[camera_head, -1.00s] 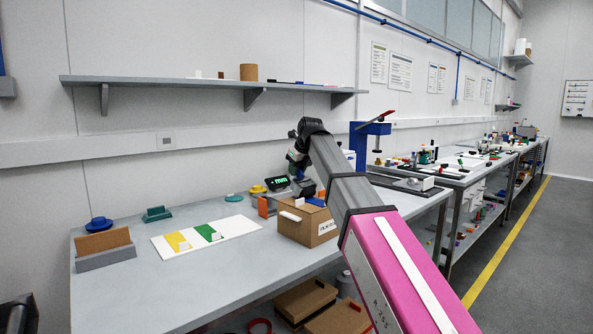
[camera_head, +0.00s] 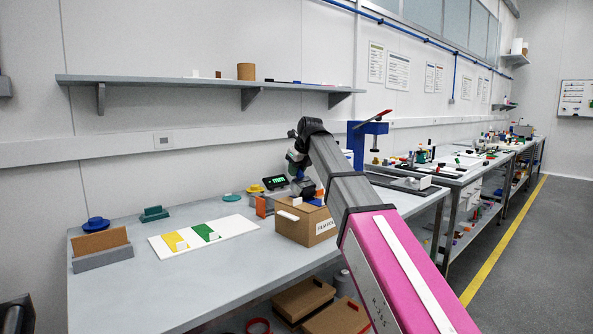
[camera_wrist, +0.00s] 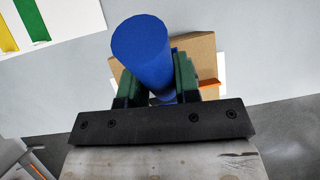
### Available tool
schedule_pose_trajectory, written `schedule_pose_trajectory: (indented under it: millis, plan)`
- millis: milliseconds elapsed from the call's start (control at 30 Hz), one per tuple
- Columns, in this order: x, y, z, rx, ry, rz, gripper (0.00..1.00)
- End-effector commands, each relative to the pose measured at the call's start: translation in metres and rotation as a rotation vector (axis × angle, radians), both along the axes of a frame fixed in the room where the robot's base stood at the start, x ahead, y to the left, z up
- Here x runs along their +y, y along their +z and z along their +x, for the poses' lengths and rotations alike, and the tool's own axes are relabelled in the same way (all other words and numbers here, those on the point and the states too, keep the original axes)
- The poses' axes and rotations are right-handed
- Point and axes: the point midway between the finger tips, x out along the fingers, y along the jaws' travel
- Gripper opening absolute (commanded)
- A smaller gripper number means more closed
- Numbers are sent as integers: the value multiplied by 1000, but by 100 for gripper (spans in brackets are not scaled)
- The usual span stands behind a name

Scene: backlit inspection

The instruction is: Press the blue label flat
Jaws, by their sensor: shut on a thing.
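My gripper (camera_wrist: 157,82) is shut on a blue cylinder (camera_wrist: 142,40), held between green finger pads in the wrist view. In the head view my gripper is mostly hidden behind my arm, close to a cardboard box (camera_head: 288,226) with a lettered label. The box also shows under the cylinder in the wrist view (camera_wrist: 205,55); I cannot tell if they touch. I cannot make out a blue label.
A brown block in a grey stand (camera_head: 102,257), a blue round piece (camera_head: 96,225) and a green holder (camera_head: 154,213) are on the bench's left. The bench front is clear.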

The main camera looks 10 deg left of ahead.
Motion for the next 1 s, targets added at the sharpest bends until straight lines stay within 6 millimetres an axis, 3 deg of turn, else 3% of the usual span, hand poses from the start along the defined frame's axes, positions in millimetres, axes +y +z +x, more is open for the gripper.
schedule_pose_trajectory:
  millis: [1000]
  plan:
    - [-10,2,-8,0,0,0,0]
